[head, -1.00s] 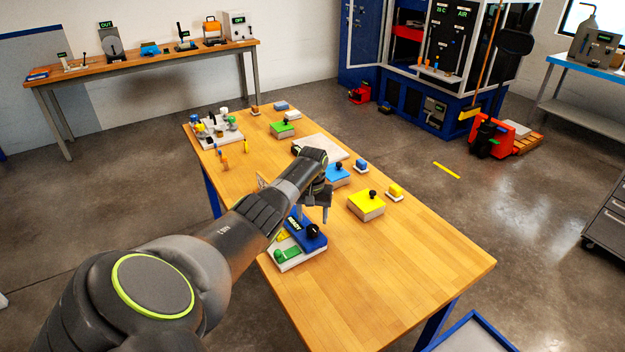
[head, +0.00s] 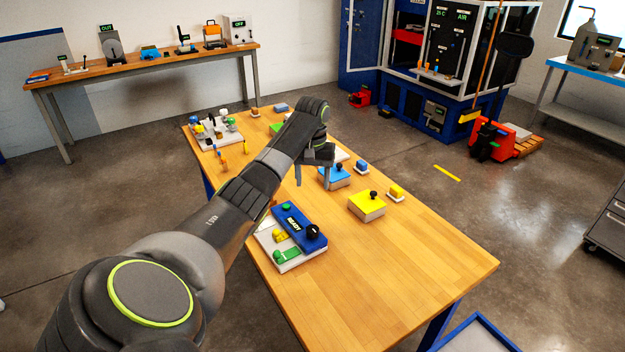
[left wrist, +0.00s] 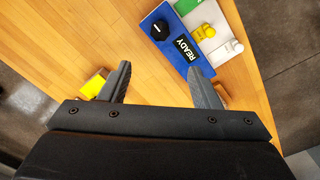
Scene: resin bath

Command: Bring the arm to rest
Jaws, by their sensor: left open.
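My left arm reaches in from the left in the head view. Its gripper (head: 313,174) is raised above the wooden table (head: 420,262), near the blue block with a black knob (head: 338,177). In the left wrist view the two fingers of the gripper (left wrist: 155,85) stand well apart with only table between them, so it is open and empty. A blue box marked READY (head: 301,227) lies nearer to me than the gripper; it also shows in the left wrist view (left wrist: 172,48). My right gripper is in neither view.
A yellow block with a black knob (head: 367,206) and a small orange block (head: 397,191) stand right of the gripper. A white tray of several small items (head: 212,132) sits at the far left. The table's right front part is clear. A blue-rimmed cart (head: 480,316) stands low in front.

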